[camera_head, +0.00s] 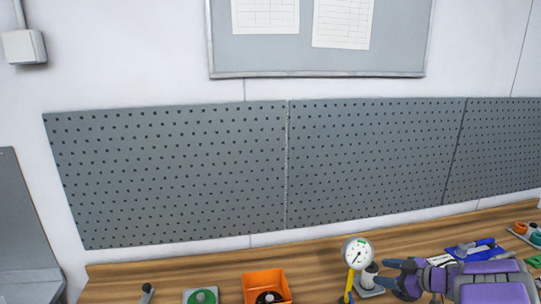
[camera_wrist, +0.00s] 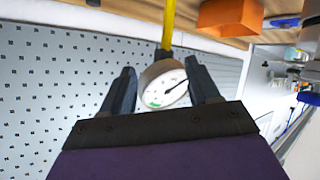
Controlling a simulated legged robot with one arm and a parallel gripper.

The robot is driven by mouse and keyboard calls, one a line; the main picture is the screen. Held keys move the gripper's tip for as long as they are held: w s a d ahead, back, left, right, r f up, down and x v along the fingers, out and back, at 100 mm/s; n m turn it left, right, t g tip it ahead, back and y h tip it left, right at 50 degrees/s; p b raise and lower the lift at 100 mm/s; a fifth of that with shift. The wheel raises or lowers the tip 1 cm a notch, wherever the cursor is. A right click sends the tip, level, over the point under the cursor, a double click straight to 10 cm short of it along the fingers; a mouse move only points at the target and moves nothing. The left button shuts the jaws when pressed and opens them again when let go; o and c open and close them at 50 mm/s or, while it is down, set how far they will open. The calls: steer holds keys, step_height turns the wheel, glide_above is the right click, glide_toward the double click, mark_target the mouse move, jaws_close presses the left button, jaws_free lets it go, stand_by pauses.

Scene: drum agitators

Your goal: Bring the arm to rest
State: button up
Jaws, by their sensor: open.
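My gripper (camera_head: 388,274) is at the lower right of the head view, over the wooden bench, its fingers pointing left. In the wrist view my gripper (camera_wrist: 160,67) is open, with a dark finger on either side. A round white dial gauge (camera_head: 357,253) stands just left of the fingers. In the wrist view the gauge (camera_wrist: 163,85) shows between the fingers, with gaps at both sides; I cannot tell how far beyond the tips it is. A yellow bar (camera_head: 349,286) runs below the gauge. My purple arm hides part of the bench.
The wooden bench (camera_head: 225,262) carries an orange bin (camera_head: 265,283), a green round part (camera_head: 202,297) and a small dark-topped item (camera_head: 147,290). Blue tools (camera_head: 472,248) lie behind my arm. A grey pegboard (camera_head: 180,175) covers the wall behind; the space before it is clear.

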steer(key=w+d+r+m+t+h, duration=0.2)
steer(key=d+r+h, duration=0.1)
steer(key=r+h, duration=0.3)
steer(key=w+d+r+m+t+h, duration=0.2)
steer(key=d+r+h, duration=0.1)
steer(key=r, duration=0.5)
steer(key=s+d+r+m+g+h, duration=0.1)
steer(key=s+r+m+g+h, duration=0.15)
steer(key=s, duration=0.25)
steer(key=s+r+m+g+h, duration=0.1)
steer(key=s+r+m+h, duration=0.1)
steer(key=s+m+h, duration=0.3)
steer(key=s+a+f+g+y, duration=0.2)
steer(key=s+a+f+g, duration=0.2)
steer(key=s+a, duration=0.5)
steer(key=s+a+f+g+y, duration=0.3)
steer(key=s+a, duration=0.6)
steer(key=s, duration=0.7)
steer(key=s+a+f+g+y, duration=0.3)
steer(key=s+a+f+g, duration=0.2)
steer(key=s+a, duration=0.4)
steer(key=s+f, duration=0.1)
steer(key=s, duration=0.3)
steer(key=shift+s+a, duration=0.2)
steer(key=shift+a, duration=0.2)
